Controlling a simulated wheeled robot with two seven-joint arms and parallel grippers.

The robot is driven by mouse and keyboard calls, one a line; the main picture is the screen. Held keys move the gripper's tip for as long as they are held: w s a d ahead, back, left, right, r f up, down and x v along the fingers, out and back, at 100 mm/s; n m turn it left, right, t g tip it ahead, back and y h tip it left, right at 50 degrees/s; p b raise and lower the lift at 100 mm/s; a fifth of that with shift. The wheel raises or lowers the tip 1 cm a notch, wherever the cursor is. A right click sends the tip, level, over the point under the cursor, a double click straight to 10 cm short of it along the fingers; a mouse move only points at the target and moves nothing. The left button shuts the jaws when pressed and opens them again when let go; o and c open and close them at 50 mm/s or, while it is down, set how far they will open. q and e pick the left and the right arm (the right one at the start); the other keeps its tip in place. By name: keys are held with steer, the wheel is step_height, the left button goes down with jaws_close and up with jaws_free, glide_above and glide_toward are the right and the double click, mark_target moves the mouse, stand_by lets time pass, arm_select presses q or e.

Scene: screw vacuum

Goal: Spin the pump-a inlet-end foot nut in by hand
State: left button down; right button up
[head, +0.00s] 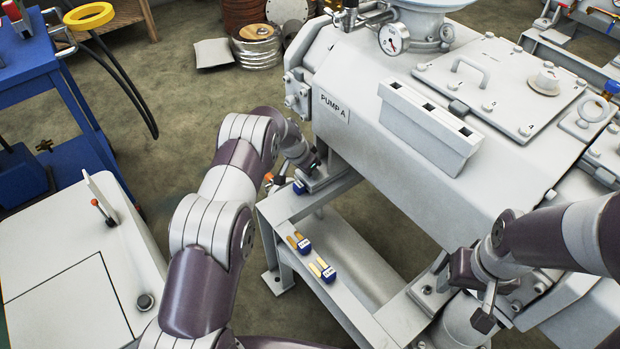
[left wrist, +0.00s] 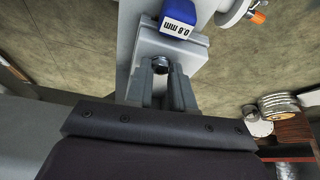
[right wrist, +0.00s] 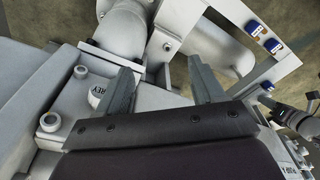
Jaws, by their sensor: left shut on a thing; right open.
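Pump A (head: 335,106) is the large grey housing with a name label, sitting on a grey frame. In the left wrist view the foot nut (left wrist: 161,65), a small dark metal hex, sits on a grey foot plate (left wrist: 178,48). My left gripper (left wrist: 163,74) is shut on the nut with a fingertip at each side; the fingers hide part of it. In the head view my left gripper (head: 312,168) is at the foot below the label, and the nut is too hidden to make out. My right gripper (right wrist: 163,80) is open and empty above the frame near grey pipework.
A blue 0.8 mm block (left wrist: 178,17) lies right by the foot. Further blue-ended shim packs (head: 304,245) (head: 326,272) lie on the frame rail (head: 322,298). A grey cabinet (head: 70,280) stands at left, a blue cart (head: 40,85) behind it.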

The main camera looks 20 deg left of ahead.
arm_select(q)
steer(key=m+b, duration=0.2)
steer(key=m+h+b, duration=0.1)
steer(key=shift+w+a+f+m+g+b, duration=0.1)
steer(key=shift+a+f+m+g+b, duration=0.05)
steer(key=shift+f+m+g+b, duration=0.2)
steer(key=shift+w+r+m+g+h+b, duration=0.1)
steer(key=shift+r+m+g+h+b, duration=0.15)
steer(key=shift+m, duration=0.5)
steer(key=shift+r+m+g+h+b, duration=0.15)
steer(key=shift+m+g+b, duration=0.15)
steer(key=shift+m, duration=0.4)
steer(key=shift+f, duration=0.1)
steer(key=c, duration=1)
jaws_free()
steer(key=shift+a, duration=0.1)
